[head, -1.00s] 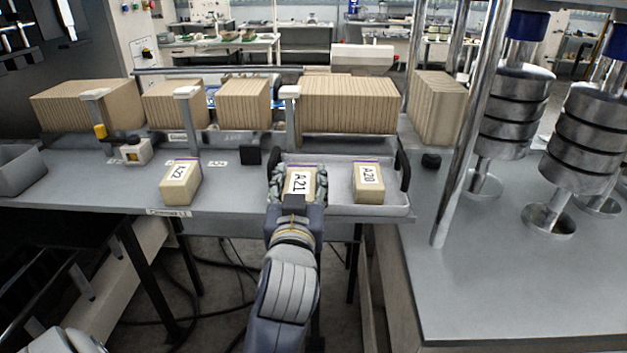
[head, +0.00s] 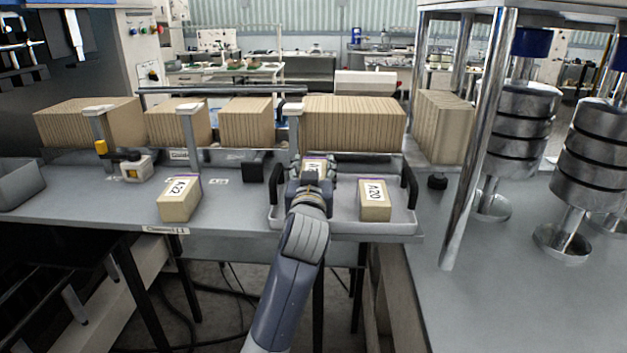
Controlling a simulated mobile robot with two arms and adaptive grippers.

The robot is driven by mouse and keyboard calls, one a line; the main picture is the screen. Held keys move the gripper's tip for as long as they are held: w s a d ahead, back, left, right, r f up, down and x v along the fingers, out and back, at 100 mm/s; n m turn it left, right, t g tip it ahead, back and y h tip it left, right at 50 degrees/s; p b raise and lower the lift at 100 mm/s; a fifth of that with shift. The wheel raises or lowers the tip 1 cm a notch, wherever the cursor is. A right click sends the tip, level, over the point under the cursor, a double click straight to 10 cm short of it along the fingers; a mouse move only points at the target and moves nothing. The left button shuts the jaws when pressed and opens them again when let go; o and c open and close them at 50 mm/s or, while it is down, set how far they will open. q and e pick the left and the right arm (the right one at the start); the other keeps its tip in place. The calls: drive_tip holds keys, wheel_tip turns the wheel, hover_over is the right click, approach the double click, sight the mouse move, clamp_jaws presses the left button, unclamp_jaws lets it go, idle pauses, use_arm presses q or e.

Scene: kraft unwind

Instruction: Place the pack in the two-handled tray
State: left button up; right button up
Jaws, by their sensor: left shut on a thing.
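The two-handled tray (head: 402,224) is a shallow grey tray with an upright black handle at each end, on the workbench. Pack A20 (head: 375,207), a tan block with a white label, sits in its right part. My left gripper (head: 315,176) is shut on pack A21 (head: 316,166) over the tray's left-middle part, between the handles. The gripper hides most of this pack, and I cannot tell whether it touches the tray floor. Pack A22 (head: 180,200) lies on the bench left of the tray. My right gripper is not in view.
Rows of tan packs (head: 354,124) stand on a raised shelf behind the tray, with posts in front. A black block (head: 257,164) lies behind the tray's left end. A metal post (head: 478,150) and stacked weights (head: 520,125) stand right. Bench between A22 and the tray is clear.

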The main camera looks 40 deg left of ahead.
use_arm(q)
wheel_tip(320, 180, down, 3)
drive_tip(key=shift+r, duration=0.1)
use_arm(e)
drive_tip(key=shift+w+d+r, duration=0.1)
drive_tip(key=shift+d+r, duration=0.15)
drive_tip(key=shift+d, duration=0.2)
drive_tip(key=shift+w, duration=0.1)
use_arm(q)
drive_tip(key=shift+f, duration=0.25)
drive_tip(key=o, duration=1.2)
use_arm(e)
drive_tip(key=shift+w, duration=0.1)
